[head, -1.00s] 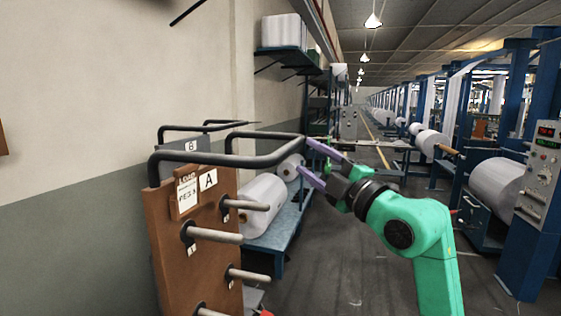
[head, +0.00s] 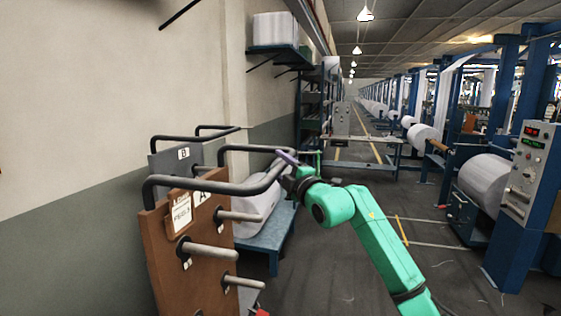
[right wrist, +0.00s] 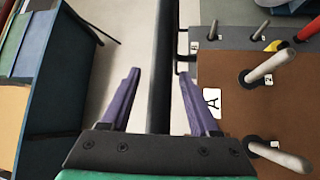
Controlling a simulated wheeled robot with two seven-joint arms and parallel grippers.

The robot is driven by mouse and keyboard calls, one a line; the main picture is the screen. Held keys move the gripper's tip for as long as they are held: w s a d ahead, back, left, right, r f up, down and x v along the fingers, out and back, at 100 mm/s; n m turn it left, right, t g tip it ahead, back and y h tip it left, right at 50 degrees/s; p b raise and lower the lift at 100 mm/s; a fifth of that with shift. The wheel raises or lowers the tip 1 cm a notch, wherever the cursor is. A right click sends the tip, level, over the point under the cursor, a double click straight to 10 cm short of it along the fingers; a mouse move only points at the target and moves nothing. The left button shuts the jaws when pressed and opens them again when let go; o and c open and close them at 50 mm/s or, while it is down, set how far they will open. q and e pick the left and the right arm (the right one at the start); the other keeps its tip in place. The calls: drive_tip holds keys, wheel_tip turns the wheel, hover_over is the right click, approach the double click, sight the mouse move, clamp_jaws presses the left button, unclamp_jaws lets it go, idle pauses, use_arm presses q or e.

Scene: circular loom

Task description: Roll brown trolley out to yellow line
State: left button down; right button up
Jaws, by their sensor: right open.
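The brown trolley (head: 163,262) stands at the lower left in the head view, with an "A" label, a paper card and several grey pegs. Its dark tube handle (head: 205,188) sticks out at the top. The right wrist view also shows its brown panel (right wrist: 232,88). My right gripper (head: 287,160) is at the far right end of the handle. In the right wrist view, its purple fingers (right wrist: 159,73) are open, with the handle bar (right wrist: 162,40) running between them. A yellow line (head: 402,229) lies on the floor at right. My left gripper is out of view.
A grey trolley marked B (head: 170,160) stands behind the brown one, near the wall. A blue bench (head: 277,240) with white rolls is just beyond. Looms and a control cabinet (head: 525,175) line the right side. The floor between is clear.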

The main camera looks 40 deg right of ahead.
drive_tip(key=c, duration=1)
drive_tip(key=shift+f, duration=0.2)
idle(0.6)
